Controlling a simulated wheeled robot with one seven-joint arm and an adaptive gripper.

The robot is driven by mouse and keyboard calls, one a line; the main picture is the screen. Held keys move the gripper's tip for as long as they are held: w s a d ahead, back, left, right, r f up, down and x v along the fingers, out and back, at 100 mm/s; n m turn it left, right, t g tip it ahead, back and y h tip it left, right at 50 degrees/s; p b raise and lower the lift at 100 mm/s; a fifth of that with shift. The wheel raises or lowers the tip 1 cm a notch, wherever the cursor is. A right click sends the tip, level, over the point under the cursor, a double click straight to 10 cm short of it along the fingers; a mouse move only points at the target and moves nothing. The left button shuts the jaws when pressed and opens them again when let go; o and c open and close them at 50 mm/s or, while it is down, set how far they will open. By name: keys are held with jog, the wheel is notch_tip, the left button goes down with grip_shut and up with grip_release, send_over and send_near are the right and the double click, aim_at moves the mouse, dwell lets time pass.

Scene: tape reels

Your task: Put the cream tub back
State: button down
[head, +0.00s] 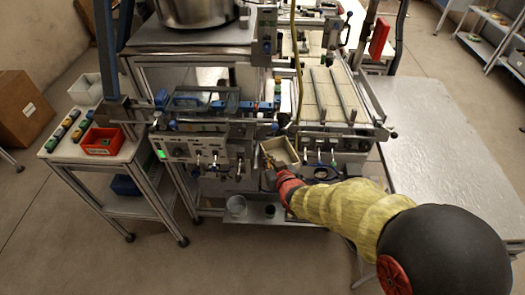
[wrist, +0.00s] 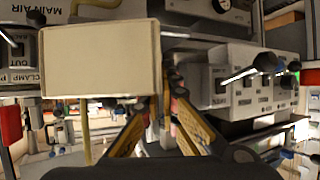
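The cream tub (head: 280,152) is a small open rectangular box in front of the machine in the head view. In the wrist view the tub (wrist: 100,60) fills the upper left as a pale rectangle. My gripper (head: 269,177) is at the tub's near left side. In the wrist view my gripper's fingers (wrist: 167,82) close together at the tub's right edge and appear shut on its wall. The tub hides part of one finger. The tub looks held up in front of the machine, though its exact clearance is hard to tell.
A side table (head: 64,158) at left holds a red bin (head: 101,147), a white bin (head: 86,92) and several small coloured items. A bare grey table (head: 450,135) stands at right.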

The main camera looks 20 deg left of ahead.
aim_at(262, 150)
jog(key=shift+w+a, duration=0.7)
jog(key=shift+w, duration=0.2)
jog(key=w+a, duration=0.1)
jog(key=w+a+b, duration=0.1)
jog(key=shift+w+f, duration=0.2)
jog(key=shift+w, duration=0.15)
jog(key=shift+s+d, duration=0.1)
jog(key=shift+f, duration=0.2)
jog(key=c, duration=2.3)
grip_release()
jog(key=shift+b, duration=0.3)
jog(key=shift+s+d+r+p, duration=0.1)
jog(key=shift+d+r+p, duration=0.05)
jog(key=shift+r+p, duration=0.15)
jog(key=p+v, duration=0.2)
jog(key=v, duration=0.9)
jog(key=shift+s+d, duration=0.1)
jog(key=shift+s, duration=0.2)
